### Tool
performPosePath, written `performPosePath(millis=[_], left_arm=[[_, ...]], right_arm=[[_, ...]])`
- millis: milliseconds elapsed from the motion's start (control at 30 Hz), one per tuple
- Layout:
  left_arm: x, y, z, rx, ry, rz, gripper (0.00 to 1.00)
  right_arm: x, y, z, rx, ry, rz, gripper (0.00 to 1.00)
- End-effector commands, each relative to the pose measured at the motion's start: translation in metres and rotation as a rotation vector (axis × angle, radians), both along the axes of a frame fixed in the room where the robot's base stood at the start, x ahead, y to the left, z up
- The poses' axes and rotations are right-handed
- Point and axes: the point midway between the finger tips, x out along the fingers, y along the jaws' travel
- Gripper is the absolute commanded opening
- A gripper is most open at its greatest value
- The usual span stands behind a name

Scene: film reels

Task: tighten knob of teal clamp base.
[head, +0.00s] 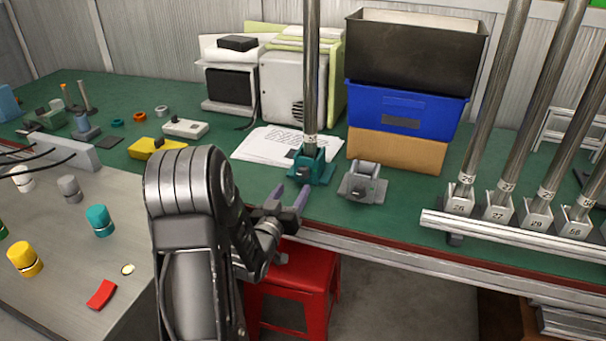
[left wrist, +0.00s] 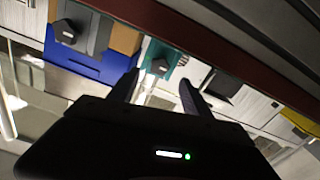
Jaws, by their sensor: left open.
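The teal clamp base (head: 316,172) stands near the front edge of the green bench, with a tall metal pole (head: 311,80) upright in it. The left wrist view shows the teal base (left wrist: 177,62) with its dark knob (left wrist: 158,66) facing the camera. My left gripper (head: 290,198) is open in front of the base. In the left wrist view its fingers (left wrist: 158,80) point at the knob, one to each side in the picture. Whether they touch it I cannot tell. My right gripper is not in view.
A grey clamp base (head: 364,183) stands just right of the teal one. Stacked black, blue (head: 404,112) and tan boxes are behind it. Papers (head: 268,145) lie behind left. Several poles stand in holders at right. A red stool (head: 312,285) is below the bench edge.

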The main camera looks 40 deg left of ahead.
Motion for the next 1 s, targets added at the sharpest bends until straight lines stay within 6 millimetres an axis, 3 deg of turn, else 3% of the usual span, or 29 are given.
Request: performPosePath(millis=[267, 700, 1000], left_arm=[[0.006, 0.002, 0.0, 0.001, 0.0, -0.001, 0.57], [0.065, 0.019, 0.0, 0.003, 0.001, -0.002, 0.57], [0.075, 0.023, 0.0, 0.0, 0.001, -0.001, 0.57]], right_arm=[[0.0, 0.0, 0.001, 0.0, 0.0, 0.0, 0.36], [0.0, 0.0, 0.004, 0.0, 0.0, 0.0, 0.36], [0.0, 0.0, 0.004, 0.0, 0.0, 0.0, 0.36]])
